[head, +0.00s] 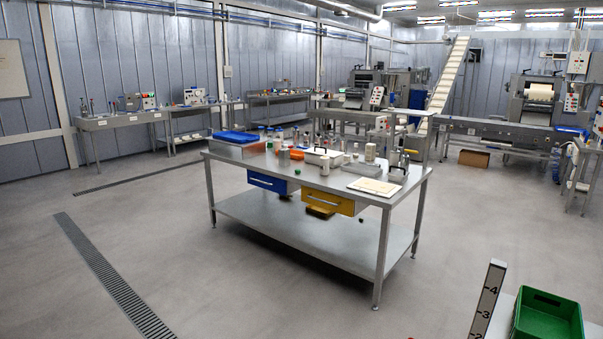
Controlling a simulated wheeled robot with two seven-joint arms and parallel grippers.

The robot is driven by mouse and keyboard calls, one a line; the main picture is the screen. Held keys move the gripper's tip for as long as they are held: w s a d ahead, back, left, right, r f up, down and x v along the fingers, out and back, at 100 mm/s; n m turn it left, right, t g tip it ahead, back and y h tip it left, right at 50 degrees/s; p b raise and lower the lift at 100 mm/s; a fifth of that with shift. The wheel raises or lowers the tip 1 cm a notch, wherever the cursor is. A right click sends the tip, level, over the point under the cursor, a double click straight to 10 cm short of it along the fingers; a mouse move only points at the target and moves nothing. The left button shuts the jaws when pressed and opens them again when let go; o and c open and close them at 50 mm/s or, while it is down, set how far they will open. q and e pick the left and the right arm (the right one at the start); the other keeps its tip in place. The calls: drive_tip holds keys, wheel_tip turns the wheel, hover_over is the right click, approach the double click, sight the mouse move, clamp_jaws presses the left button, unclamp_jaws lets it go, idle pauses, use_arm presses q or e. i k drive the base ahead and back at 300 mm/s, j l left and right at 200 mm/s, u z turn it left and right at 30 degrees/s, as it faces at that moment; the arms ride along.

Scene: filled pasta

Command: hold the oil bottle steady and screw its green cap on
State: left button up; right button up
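A steel work table (260,216) stands in the middle of the head view, some distance away. Several small bottles and jars stand on it, among them a white one (370,152) on the right half and a reddish-brown one (284,157) near the middle. A tiny green spot (298,171) shows near the front edge. At this size I cannot tell which item is the oil bottle or whether the green spot is its cap. Neither of my grippers is in view.
The table has a blue drawer (268,183), a yellow drawer (328,202) and a pale board (374,187) on top. A green crate (548,318) stands at the lower right beside a numbered post (487,300). Open grey floor (230,290) lies before the table.

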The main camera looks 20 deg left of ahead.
sight(324, 166)
drive_tip(key=i+j+u, duration=0.75)
drive_tip(key=i, duration=0.5)
drive_tip(key=i+u, duration=0.4)
drive_tip(key=i, duration=0.5)
drive_tip(key=i+z, duration=0.25)
drive_tip(key=i, duration=0.2)
drive_tip(key=i+j+z, duration=0.2)
drive_tip(key=i, duration=0.25)
drive_tip(key=i+j+z, duration=0.25)
drive_tip(key=i, duration=0.2)
drive_tip(key=i+j+z, duration=0.7)
drive_tip(key=z, duration=0.15)
drive_tip(key=i+j+z, duration=0.3)
drive_tip(key=j+z, duration=0.35)
drive_tip(key=i+j+z, duration=0.15)
drive_tip(key=j+z, duration=0.15)
drive_tip(key=j, duration=0.25)
drive_tip(key=j+z, duration=0.55)
drive_tip(key=j, duration=0.65)
